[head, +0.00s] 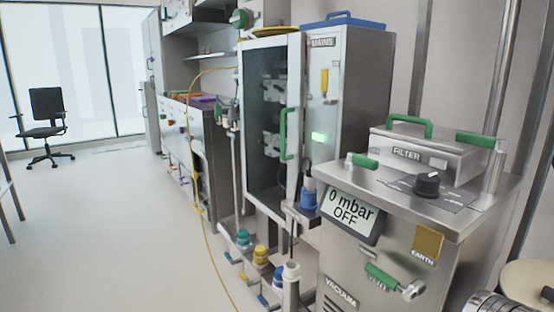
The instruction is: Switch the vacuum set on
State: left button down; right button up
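The vacuum set (300,270) is a steel cabinet at the front right, with a "VACUUM" label (341,292) low on its front. Its tilted display (352,213) reads "0 mbar OFF". A black rotary knob (428,183) with a light pointer mark sits on a dark plate on its top. A green-handled lever (385,276) is on the front below the display, beside a yellow "EARTH" plate (428,244). Neither of my grippers is in view, so I cannot see their state.
A box marked "FILTER" (408,155) with green handles stands on the cabinet top behind the knob. A "MAINS" cabinet (338,100) with a lit green lamp stands behind left. A yellow cable (205,225) runs down to the floor. Floor at left (90,240) is clear.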

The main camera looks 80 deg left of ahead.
aim_at(353, 158)
jog(key=u, duration=0.4)
jog(key=j+u, duration=0.1)
jog(key=u, duration=0.35)
jog(key=i+u, duration=0.1)
jog(key=u, duration=0.3)
jog(key=j+u, duration=0.1)
jog(key=u, duration=0.35)
jog(key=i+u, duration=0.1)
jog(key=u, duration=0.3)
